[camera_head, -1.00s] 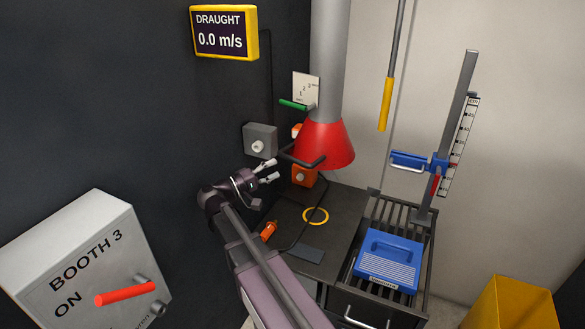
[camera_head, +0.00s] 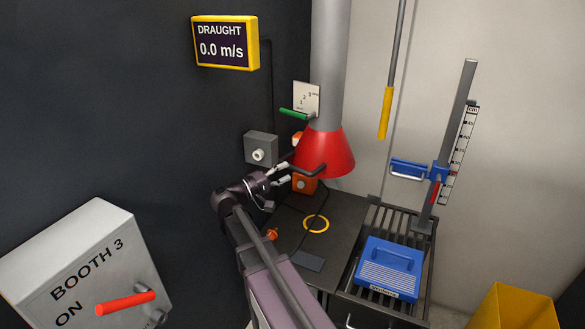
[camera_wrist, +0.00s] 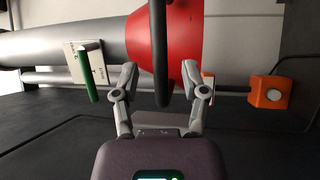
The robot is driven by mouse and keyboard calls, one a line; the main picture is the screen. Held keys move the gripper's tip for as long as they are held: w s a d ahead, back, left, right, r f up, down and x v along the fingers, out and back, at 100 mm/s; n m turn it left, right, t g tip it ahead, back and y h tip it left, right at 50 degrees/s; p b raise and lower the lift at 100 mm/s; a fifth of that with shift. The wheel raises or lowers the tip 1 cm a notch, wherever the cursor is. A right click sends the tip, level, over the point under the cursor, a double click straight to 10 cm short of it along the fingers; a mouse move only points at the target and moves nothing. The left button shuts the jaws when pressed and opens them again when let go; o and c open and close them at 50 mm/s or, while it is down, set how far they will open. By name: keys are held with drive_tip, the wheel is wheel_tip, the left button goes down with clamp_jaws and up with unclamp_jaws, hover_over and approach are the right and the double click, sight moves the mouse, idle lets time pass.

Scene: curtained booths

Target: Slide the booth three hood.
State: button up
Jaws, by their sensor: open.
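The hood is a red cone (camera_head: 327,153) at the lower end of a grey duct (camera_head: 327,60). A black bar handle (camera_head: 308,171) sticks out from its lower front. In the wrist view the red hood (camera_wrist: 185,35) lies across the top, and the black handle (camera_wrist: 161,60) runs down between my fingers. My gripper (camera_head: 281,175) is open at the handle's left end; in the wrist view my gripper (camera_wrist: 161,88) has one finger on each side of the handle, with a gap visible on both sides.
A green lever (camera_head: 294,112) on a numbered plate sits beside the duct. Orange box (camera_head: 304,184) and grey knob box (camera_head: 261,148) are on the dark wall close by. A blue case (camera_head: 388,268) lies on the slatted bench. The draught display (camera_head: 224,42) reads 0.0 m/s.

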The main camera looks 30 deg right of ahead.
sight(294, 168)
drive_tip(key=shift+w+d+r, duration=0.1)
drive_tip(key=shift+d+r, duration=0.05)
drive_tip(key=shift+d, duration=0.75)
drive_tip(key=shift+d+r, duration=0.15)
drive_tip(key=shift+d, duration=0.75)
drive_tip(key=shift+c, duration=0.2)
